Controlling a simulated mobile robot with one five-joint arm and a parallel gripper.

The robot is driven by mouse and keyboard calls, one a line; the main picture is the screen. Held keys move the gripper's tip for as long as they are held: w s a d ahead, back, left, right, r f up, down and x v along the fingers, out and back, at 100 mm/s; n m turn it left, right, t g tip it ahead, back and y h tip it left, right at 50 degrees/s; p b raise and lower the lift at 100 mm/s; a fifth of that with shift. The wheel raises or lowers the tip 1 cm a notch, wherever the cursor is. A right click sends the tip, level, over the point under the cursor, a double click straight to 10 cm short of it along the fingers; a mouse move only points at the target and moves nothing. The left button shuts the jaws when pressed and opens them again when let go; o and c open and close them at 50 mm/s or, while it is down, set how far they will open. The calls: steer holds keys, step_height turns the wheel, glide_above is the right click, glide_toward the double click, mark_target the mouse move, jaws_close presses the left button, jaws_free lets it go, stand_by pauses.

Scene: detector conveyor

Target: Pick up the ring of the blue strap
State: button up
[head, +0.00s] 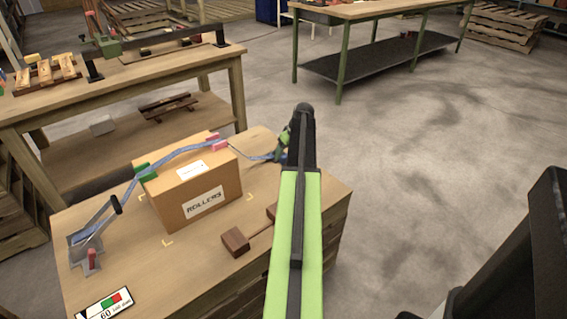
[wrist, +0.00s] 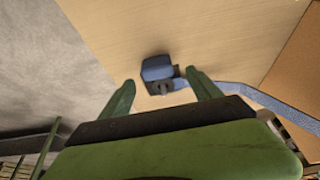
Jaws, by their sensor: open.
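The blue strap (head: 181,157) runs over the top of a cardboard box marked ROLLERS (head: 207,202) and down its right side toward my gripper (head: 283,146). In the wrist view the strap (wrist: 262,98) comes in from the right to a dark fitting with a small metallic ring (wrist: 165,88) beside a blue block (wrist: 157,68). My gripper (wrist: 161,91) is open, its green fingers on either side of the fitting, with nothing clamped. In the head view the arm and gripper largely hide the strap's end. Whether the fingers touch the fitting, I cannot tell.
The box stands on a wooden bench (head: 135,270). A ratchet with a lever (head: 95,228) holds the strap's left end. Green (head: 145,172) and pink (head: 216,142) corner pieces sit under the strap. A wooden mallet (head: 236,242) lies in front. Open floor (head: 430,200) is at right.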

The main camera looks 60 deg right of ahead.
mark_target(285, 154)
steer(key=b+x, duration=0.3)
steer(key=x, duration=0.2)
steer(key=shift+s+d+b, duration=0.15)
steer(key=shift+d+b, duration=0.05)
steer(key=shift+b, duration=0.15)
steer(key=shift+r, duration=0.2)
jaws_close()
steer(key=shift+a+r+p, duration=0.1)
steer(key=shift+r+p, duration=0.45)
steer(key=shift+p, duration=0.15)
step_height(285, 154, up, 4)
steer(key=p, duration=0.4)
steer(key=s+r+p, duration=0.6)
steer(key=s, duration=0.5)
steer(key=shift+s+a, duration=0.3)
steer(key=shift+a, duration=0.1)
